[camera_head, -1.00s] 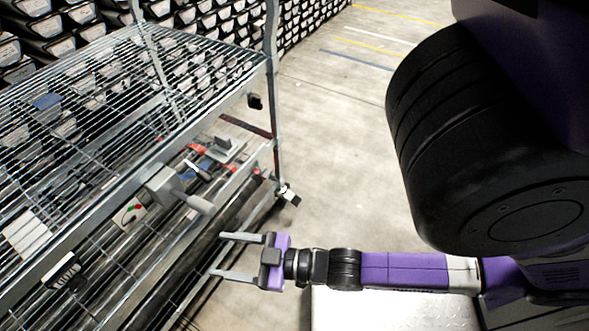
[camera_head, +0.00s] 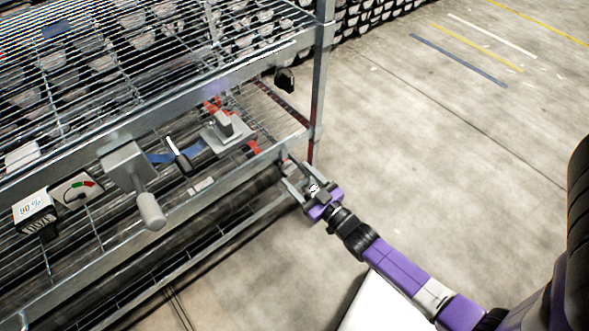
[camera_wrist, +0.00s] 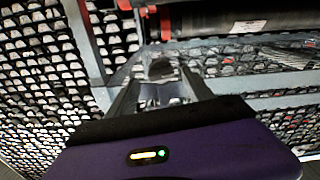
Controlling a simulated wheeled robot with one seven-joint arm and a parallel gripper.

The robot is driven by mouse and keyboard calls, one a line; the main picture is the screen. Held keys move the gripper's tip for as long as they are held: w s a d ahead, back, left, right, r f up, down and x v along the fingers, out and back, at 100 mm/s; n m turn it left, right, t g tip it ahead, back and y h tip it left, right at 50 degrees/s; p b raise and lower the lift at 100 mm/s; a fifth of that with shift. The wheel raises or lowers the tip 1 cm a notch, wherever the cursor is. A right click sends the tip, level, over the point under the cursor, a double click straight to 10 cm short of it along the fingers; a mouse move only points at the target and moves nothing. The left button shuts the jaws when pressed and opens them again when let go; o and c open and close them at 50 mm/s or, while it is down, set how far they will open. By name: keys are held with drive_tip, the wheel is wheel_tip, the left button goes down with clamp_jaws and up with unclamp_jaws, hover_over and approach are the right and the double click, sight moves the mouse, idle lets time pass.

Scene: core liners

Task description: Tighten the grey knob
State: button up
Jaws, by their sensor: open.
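A grey block-shaped piece that may be the grey knob (camera_head: 223,124) stands on a flat grey plate on the rack, beside red clamps. A grey box with a rounded grey handle (camera_head: 150,211) is further left on the rack's front; I cannot tell which one is the knob. My gripper (camera_head: 288,172) is open and empty at the rack's right end, right of and below the plate. In the wrist view a dark grey rounded piece (camera_wrist: 160,68) shows between the open fingers (camera_wrist: 160,88), apparently beyond them; I cannot tell what it is.
The metal wire rack (camera_head: 215,72) fills the left, with its upright post (camera_head: 319,90) close to my gripper. A gauge (camera_head: 76,192) and a "90 %" box (camera_head: 36,212) sit at the left. A dark tube (camera_wrist: 235,22) crosses above. Concrete floor (camera_head: 450,150) is clear at right.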

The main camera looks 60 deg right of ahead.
sight(293, 172)
drive_tip(key=shift+b+x, duration=0.3)
drive_tip(key=shift+x, duration=1.4)
drive_tip(key=shift+a, duration=0.1)
clamp_jaws()
